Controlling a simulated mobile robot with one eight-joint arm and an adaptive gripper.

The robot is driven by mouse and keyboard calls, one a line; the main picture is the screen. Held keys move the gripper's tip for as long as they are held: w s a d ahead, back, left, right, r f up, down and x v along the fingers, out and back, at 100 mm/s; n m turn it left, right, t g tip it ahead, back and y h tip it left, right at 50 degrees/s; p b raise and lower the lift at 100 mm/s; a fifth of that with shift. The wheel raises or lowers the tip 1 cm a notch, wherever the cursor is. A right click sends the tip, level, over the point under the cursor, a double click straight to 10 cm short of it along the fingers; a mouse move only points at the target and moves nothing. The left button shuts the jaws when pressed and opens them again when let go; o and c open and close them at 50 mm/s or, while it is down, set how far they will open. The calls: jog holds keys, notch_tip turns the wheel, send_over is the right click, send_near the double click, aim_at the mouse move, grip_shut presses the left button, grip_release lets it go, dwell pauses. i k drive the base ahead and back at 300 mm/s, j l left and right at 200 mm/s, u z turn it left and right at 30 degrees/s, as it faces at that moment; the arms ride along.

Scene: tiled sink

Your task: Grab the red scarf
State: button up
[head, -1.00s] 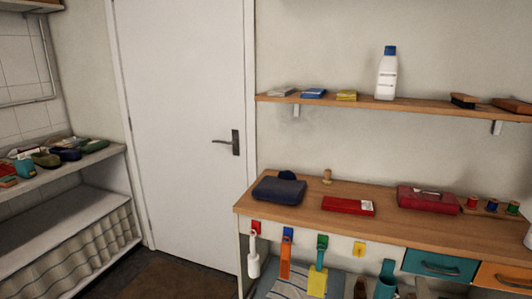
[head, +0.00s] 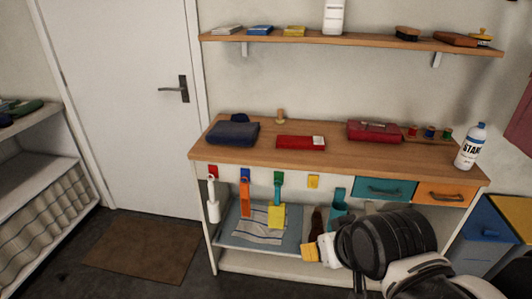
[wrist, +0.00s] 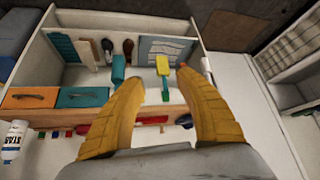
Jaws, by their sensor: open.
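A flat red folded cloth with a white label (head: 300,142), which looks like the red scarf, lies on the wooden bench top (head: 340,160). It lies between a dark blue folded cloth (head: 232,133) and a red case with a handle (head: 374,131). My gripper (head: 318,250) is low in front of the bench, below its top and apart from the scarf. In the wrist view its yellow fingers (wrist: 158,75) are spread with nothing held between them. A red strip, seemingly the scarf (wrist: 150,119), shows between the fingers beyond the bench edge.
A white bottle (head: 470,147) stands at the bench's right end, and thread spools (head: 430,133) stand behind. Brushes and tools hang below the front edge, including a yellow-headed one (head: 277,214). A shelf (head: 350,42) runs above. A doormat (head: 143,248) lies on open floor at left.

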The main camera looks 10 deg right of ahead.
aim_at(284, 142)
jog(key=i+l, duration=0.3)
jog(key=i, duration=0.15)
jog(key=i+l, duration=0.35)
jog(key=i+z, duration=0.05)
jog(key=i, duration=0.05)
